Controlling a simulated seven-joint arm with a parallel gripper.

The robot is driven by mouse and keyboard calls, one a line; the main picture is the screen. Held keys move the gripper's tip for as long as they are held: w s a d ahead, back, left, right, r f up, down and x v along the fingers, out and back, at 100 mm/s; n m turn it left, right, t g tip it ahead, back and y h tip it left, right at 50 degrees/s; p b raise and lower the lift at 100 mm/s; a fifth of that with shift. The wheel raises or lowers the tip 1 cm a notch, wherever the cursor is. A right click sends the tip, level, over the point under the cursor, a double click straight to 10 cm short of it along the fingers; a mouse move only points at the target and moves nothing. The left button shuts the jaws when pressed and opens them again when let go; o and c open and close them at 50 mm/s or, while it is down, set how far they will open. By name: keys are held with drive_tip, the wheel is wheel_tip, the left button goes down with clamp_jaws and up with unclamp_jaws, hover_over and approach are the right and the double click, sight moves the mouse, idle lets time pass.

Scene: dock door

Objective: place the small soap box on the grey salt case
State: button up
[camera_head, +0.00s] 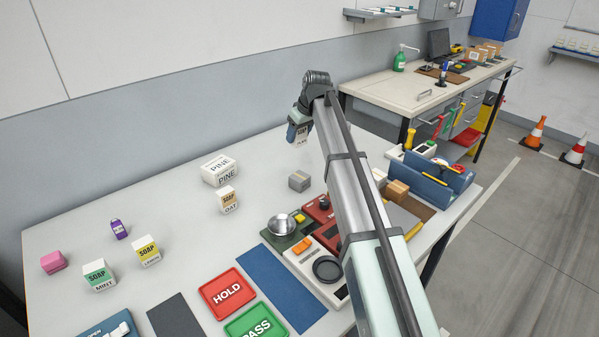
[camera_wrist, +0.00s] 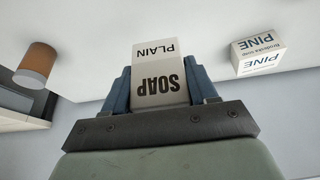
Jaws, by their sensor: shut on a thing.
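My gripper (camera_head: 298,128) is raised over the far side of the white table. It is shut on a small white soap box (camera_head: 301,140). In the wrist view the soap box (camera_wrist: 160,72) reads SOAP PLAIN and sits between the two blue fingers. A small grey case (camera_head: 299,181) stands on the table, below and apart from my gripper; its label is too small to read, so I cannot confirm that it is the salt case. I cannot make out this grey case in the wrist view.
A PINE box (camera_head: 219,169) and an OAT box (camera_head: 228,200) stand left of the grey case. SOAP MINT (camera_head: 99,275) and yellow-labelled SOAP (camera_head: 147,251) boxes stand farther left. Bare table surrounds the grey case's left side.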

drive_tip(key=r, duration=0.2)
hover_over(296, 173)
drive_tip(key=s+d, duration=0.1)
drive_tip(key=s, duration=0.1)
drive_tip(key=shift+w+d+f, duration=0.1)
drive_tip(key=shift+w+f, duration=0.05)
drive_tip(key=shift+f, duration=2.3)
drive_tip(key=shift+w+d+f, duration=0.1)
drive_tip(key=shift+f, duration=2.35)
drive_tip(key=shift+f, duration=0.1)
drive_tip(key=o, duration=1.1)
drive_tip(key=v, duration=1.2)
drive_tip(key=shift+w, duration=0.1)
